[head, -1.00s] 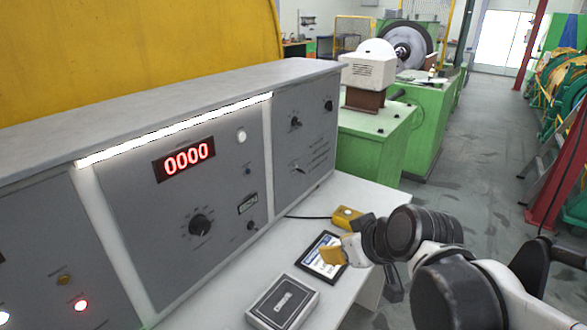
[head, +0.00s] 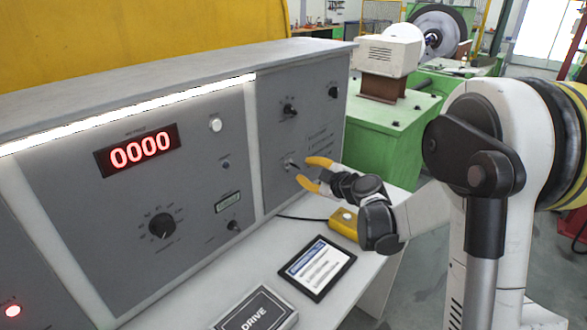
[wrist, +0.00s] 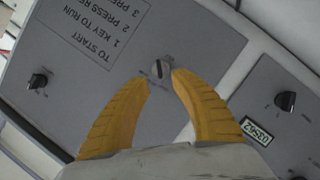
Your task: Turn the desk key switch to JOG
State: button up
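The key switch (wrist: 160,69) is a small round metal switch with a dark slot on the grey desk panel, below the start instructions. In the head view the key switch (head: 291,163) sits low on the right-hand panel, just left of my fingertips. My gripper (head: 302,171) has two yellow fingers, spread apart and empty. In the wrist view my gripper (wrist: 162,78) has its fingertips on either side of the switch's near edge. I cannot tell whether they touch the panel. The small position lettering around the switch is too small to read.
A black selector knob (head: 289,109) is above the switch, and another small knob (head: 233,226) is to its lower left. A yellow box (head: 344,222), a tablet (head: 317,267) and a DRIVE box (head: 256,312) lie on the desk below. The red display (head: 138,150) reads 0000.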

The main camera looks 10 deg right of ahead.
aim_at(298, 167)
jog(key=b+x, duration=0.1)
jog(key=x, duration=0.6)
jog(key=shift+b, duration=0.35)
jog(key=shift+d, duration=0.1)
jog(key=shift+c, duration=0.4)
grip_shut()
